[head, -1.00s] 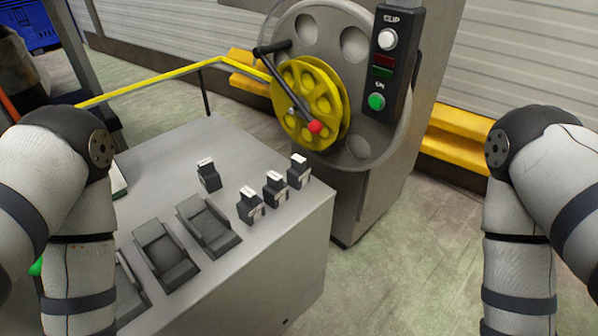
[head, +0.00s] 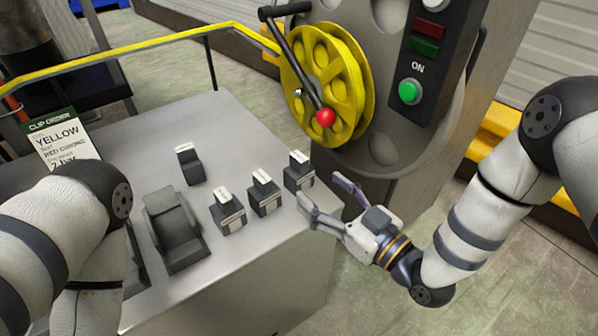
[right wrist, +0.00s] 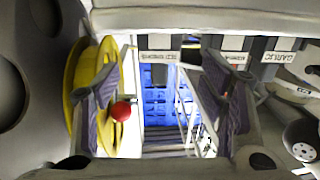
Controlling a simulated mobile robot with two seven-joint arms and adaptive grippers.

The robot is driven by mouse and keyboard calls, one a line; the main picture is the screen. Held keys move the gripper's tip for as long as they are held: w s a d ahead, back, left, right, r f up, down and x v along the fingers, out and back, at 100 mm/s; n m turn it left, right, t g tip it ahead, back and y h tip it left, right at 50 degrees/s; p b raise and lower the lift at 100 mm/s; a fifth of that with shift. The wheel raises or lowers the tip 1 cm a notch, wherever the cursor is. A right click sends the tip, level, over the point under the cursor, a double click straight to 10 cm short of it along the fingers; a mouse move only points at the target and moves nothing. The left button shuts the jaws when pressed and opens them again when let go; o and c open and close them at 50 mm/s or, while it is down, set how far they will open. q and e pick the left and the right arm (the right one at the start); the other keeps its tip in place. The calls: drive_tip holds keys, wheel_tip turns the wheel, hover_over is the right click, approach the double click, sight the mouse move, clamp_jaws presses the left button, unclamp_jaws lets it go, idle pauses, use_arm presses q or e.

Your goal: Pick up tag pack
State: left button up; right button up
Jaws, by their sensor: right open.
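Several small dark holders with white tags and printed labels stand on the grey table. Three form a row near its right edge: a left one (head: 228,216), a middle one (head: 264,196) and a right one (head: 299,174). Another (head: 189,166) stands farther back. Which is the tag pack I cannot tell. My right gripper (head: 320,190) is open and empty, just right of the right holder, apart from it as far as I can see. In the right wrist view, labels show beyond the open fingers (right wrist: 160,108); one reads GARLIC (right wrist: 280,57). My left gripper is out of view.
A grey machine with a yellow reel (head: 325,85), a red-knobbed crank (head: 325,118) and a control box with a green button (head: 410,91) stands behind the table (head: 240,125). An order card (head: 62,142) stands at left.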

sight(306, 176)
drive_tip(key=x, duration=0.6)
drive_tip(key=shift+w+a+r, duration=0.1)
drive_tip(key=shift+w+a, duration=0.15)
drive_tip(key=shift+w, duration=0.05)
drive_tip(key=shift+c, duration=0.6)
drive_tip(key=c, duration=1.2)
